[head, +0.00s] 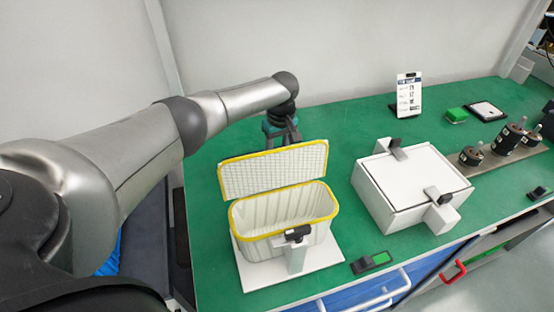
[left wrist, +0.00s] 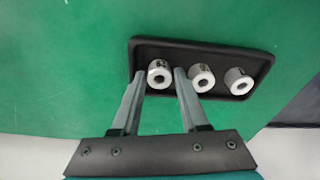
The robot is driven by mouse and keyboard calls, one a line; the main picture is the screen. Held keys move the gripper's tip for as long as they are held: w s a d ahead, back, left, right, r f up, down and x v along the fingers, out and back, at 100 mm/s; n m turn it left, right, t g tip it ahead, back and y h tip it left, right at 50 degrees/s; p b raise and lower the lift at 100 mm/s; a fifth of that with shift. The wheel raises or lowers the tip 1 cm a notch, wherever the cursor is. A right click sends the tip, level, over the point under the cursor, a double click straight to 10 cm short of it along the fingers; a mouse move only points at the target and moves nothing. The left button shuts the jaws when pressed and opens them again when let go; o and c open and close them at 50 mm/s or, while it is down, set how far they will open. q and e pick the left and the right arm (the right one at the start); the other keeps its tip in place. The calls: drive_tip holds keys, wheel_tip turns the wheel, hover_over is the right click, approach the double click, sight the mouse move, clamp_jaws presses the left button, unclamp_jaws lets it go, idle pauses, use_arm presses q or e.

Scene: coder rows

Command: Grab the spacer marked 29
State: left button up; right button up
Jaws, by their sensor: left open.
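Three white-grey ring spacers stand in a row in a black tray (left wrist: 215,50) in the left wrist view. The left spacer (left wrist: 160,75) bears a dark mark that is small and looks upside down, perhaps 29. The middle spacer (left wrist: 202,78) and the right spacer (left wrist: 238,80) have marks I cannot read. My left gripper (left wrist: 160,72) is open, with one finger on each side of the left spacer; I cannot tell if they touch it. In the head view my left gripper (head: 283,130) is behind the raised basket lid, which hides the tray. My right gripper is not in view.
A yellow-rimmed basket (head: 285,220) with its lid (head: 273,170) raised stands in front of my left gripper. A white box (head: 410,188) is to its right. A label stand (head: 409,95) and a dark-knobbed fixture (head: 490,150) stand further right. Green bench lies between.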

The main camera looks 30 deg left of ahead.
use_arm(q)
clamp_jaws()
idle(0.4)
